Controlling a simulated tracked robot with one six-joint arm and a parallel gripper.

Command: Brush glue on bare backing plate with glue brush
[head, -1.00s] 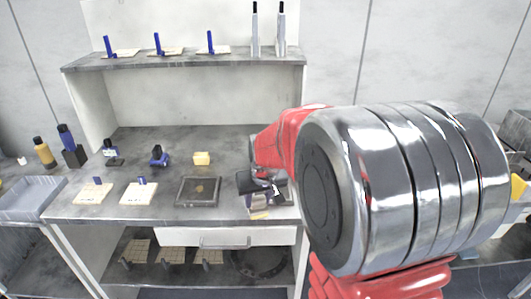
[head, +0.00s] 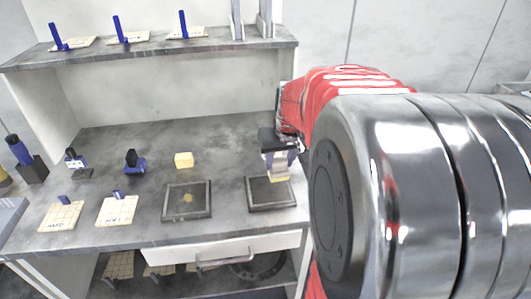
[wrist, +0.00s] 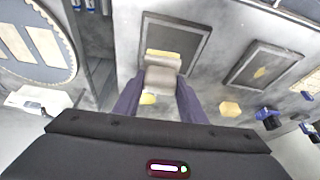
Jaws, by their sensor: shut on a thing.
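My gripper (wrist: 155,100) is shut on the glue brush (wrist: 162,78), whose wide pale ferrule and yellowish bristles point away from the fingers. In the head view the brush (head: 277,165) hangs bristles down over the bare backing plate (head: 259,196), a dark square with a raised rim at the bench's right front. The plate also shows in the wrist view (wrist: 187,42), with the bristle tip over its inner face. I cannot tell whether the bristles touch it. No glue patch is clear on it. Another framed plate (head: 175,208) to its left carries a yellow patch.
A yellow block (head: 184,160) and blue-black tools (head: 134,163) stand left on the bench. Two gridded tiles (head: 117,211) with blue handles lie at the front left. A shelf (head: 150,54) runs above; a drawer (head: 222,249) is below. The bench middle is clear.

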